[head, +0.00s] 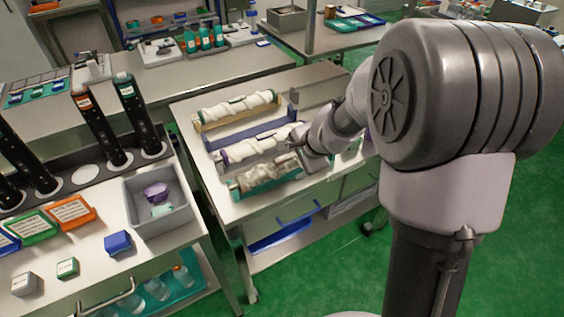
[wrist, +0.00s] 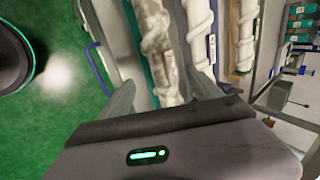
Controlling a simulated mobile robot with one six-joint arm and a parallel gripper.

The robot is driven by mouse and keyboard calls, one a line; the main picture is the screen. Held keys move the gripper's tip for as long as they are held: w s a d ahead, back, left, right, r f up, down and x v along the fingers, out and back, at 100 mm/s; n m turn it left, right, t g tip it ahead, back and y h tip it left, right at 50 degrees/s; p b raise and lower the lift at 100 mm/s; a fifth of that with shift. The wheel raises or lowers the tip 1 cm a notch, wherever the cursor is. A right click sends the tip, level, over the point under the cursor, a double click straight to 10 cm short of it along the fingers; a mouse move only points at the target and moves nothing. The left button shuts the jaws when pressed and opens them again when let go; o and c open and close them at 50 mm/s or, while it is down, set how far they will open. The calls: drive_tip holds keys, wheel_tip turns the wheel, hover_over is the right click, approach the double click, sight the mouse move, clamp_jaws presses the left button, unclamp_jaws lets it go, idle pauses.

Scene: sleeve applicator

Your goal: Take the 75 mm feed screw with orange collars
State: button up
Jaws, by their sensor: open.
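Three pale feed screws lie in cradles on the cart. The back screw (head: 240,104) is in a tan-yellow cradle, the middle screw (head: 247,150) shows purple at its end, and the front screw (head: 270,172) is in a teal cradle. I cannot make out orange collars for certain on any of them. My gripper (head: 299,145) is over the right part of the cart. In the wrist view my gripper (wrist: 162,92) is open and empty, with the teal-cradle screw (wrist: 158,40) between its fingers in the picture. Contact and height are unclear.
The left bench holds black upright tubes (head: 97,125), a grey bin (head: 165,225) and small boxes. My arm hides the cart's right end. Green floor (head: 360,275) is open at front right.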

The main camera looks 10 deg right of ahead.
sight(287, 163)
drive_tip(key=b+x, duration=0.2)
drive_tip(key=x, duration=0.5)
drive_tip(key=shift+w+a, duration=0.1)
drive_tip(key=shift+w, duration=0.1)
drive_tip(key=shift+r, duration=0.1)
clamp_jaws()
